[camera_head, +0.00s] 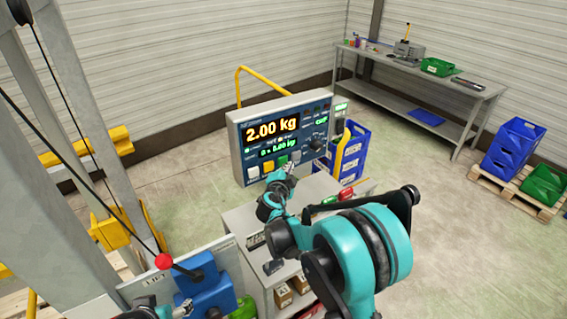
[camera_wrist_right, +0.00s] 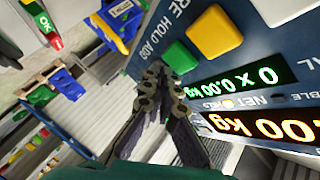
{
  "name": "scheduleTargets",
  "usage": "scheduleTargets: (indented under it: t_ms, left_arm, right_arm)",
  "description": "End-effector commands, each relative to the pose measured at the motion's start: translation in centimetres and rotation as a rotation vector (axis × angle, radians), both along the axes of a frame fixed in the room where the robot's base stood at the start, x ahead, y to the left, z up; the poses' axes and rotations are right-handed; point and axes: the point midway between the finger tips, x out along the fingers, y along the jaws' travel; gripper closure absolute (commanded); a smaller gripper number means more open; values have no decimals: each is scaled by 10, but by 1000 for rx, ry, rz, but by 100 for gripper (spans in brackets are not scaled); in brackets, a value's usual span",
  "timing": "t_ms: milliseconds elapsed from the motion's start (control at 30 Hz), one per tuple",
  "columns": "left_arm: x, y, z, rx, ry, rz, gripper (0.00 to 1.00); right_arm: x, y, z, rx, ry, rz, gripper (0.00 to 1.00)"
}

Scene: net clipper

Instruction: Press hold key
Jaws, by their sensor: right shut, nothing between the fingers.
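The blue-grey scale panel (camera_head: 240,150) faces me, its display reading 2.00 kg. White (camera_head: 253,173), yellow (camera_head: 267,167) and green (camera_head: 281,162) keys line its lower edge.
A lever with a red ball (camera_head: 163,261) stands at lower left. A grey cabinet (camera_head: 240,216) is below the panel. Blue crates (camera_head: 355,145) stand behind it. A workbench (camera_head: 420,72) and crates on a pallet (camera_head: 515,145) are farther right. Open floor lies between.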

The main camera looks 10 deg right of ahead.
Motion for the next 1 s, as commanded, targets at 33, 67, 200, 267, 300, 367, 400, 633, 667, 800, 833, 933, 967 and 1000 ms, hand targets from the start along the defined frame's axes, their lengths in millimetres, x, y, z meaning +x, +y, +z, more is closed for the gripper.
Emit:
scheduleTargets:
  t_ms: [33,67,200,267,300,367,400,633,667,800,833,933,967,1000]
  left_arm:
    - [0,0,0,0,0,0,32]
    - [0,0,-1,0,0,0,32]
    - [0,0,-3,0,0,0,32]
    - [0,0,-4,0,0,0,32]
    - [0,0,-5,0,0,0,32]
    - [0,0,-5,0,0,0,32]
    - [0,0,-6,0,0,0,32]
    - [0,0,-7,0,0,0,32]
    - [0,0,-7,0,0,0,32]
    - [0,0,-7,0,0,0,32]
    - [0,0,-7,0,0,0,32]
    - [0,0,-7,0,0,0,32]
    - [0,0,-7,0,0,0,32]
    - [0,0,-7,0,0,0,32]
  right_arm:
    - [-2,-1,0,0,0,0,100]
    - [-3,-1,0,0,0,0,100]
    - [-16,-6,0,0,0,0,100]
    - [-22,-8,0,0,0,0,100]
    - [-25,-10,-1,0,0,0,100]
    - [-31,-12,0,0,0,-1,100]
    - [-35,-13,0,0,0,-1,100]
    - [-47,-17,0,0,0,-1,100]
    - [-47,-17,0,0,0,-1,100]
    - [-47,-17,0,0,0,0,100]
    - [-47,-17,0,0,0,0,100]
    - [-47,-17,0,0,0,0,100]
    - [-47,-17,0,0,0,0,100]
    - [-47,-17,0,0,0,0,100]
